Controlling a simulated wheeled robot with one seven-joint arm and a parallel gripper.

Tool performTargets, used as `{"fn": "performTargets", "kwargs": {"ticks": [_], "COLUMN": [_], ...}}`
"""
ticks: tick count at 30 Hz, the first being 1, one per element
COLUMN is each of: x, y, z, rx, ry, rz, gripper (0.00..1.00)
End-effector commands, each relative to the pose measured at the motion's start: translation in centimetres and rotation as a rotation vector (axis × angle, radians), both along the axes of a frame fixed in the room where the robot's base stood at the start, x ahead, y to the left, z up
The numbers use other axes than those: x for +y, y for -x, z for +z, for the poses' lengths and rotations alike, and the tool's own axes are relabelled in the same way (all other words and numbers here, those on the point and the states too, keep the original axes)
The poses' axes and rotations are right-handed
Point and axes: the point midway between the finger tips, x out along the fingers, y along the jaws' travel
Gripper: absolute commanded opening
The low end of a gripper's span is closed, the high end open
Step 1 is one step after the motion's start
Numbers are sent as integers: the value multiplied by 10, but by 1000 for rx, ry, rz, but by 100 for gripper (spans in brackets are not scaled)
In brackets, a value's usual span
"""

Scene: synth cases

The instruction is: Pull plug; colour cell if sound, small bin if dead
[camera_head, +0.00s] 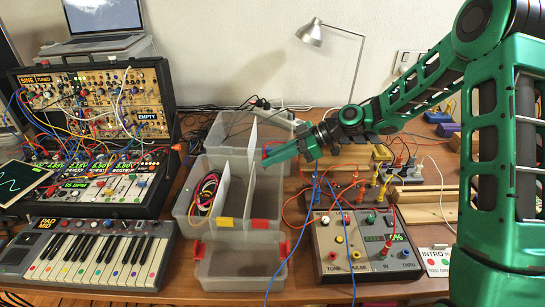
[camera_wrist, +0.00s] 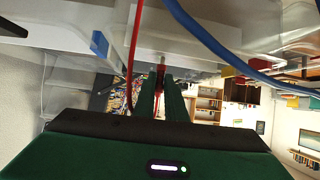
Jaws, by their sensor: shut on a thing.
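My gripper (camera_head: 268,156) is over the right part of the clear divided bin (camera_head: 240,224). In the wrist view its green fingers (camera_wrist: 161,92) are shut on a dark plug (camera_wrist: 160,76), with a red cable (camera_wrist: 133,50) beside it. The divided bin has white dividers and red and yellow tags on its front; its left cell holds several coloured cables (camera_head: 207,193). A small clear bin (camera_head: 240,278) with red clips stands in front and looks empty. A tester box (camera_head: 352,262) with knobs shows a green reading that seems to end in "0%".
Synth modules (camera_head: 95,110) with many patch cables and a keyboard (camera_head: 90,258) stand at left. A lamp (camera_head: 312,32) stands behind. Wooden racks (camera_head: 430,207) and plugged leads crowd the right. A blue cable (camera_wrist: 225,50) crosses the wrist view.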

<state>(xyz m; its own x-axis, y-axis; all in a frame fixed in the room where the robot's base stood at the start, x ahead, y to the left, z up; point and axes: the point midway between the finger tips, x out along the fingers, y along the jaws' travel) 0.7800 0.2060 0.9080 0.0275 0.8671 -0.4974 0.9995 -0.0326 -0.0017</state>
Motion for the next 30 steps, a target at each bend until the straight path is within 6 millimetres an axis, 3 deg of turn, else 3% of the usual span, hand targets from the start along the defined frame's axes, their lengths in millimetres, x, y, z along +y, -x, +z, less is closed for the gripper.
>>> {"fn": "performTargets", "kwargs": {"ticks": [1, 2, 4, 16, 30], "x": [0, 0, 0, -6, -76], "y": [0, 0, 0, 0, 1], "z": [0, 0, 0, 3, 42], "rx": [0, 0, 0, 0, -1], "ry": [0, 0, 0, 1, 2], "rz": [0, 0, 0, -1, -3], "gripper": [0, 18, 33, 33, 33]}}
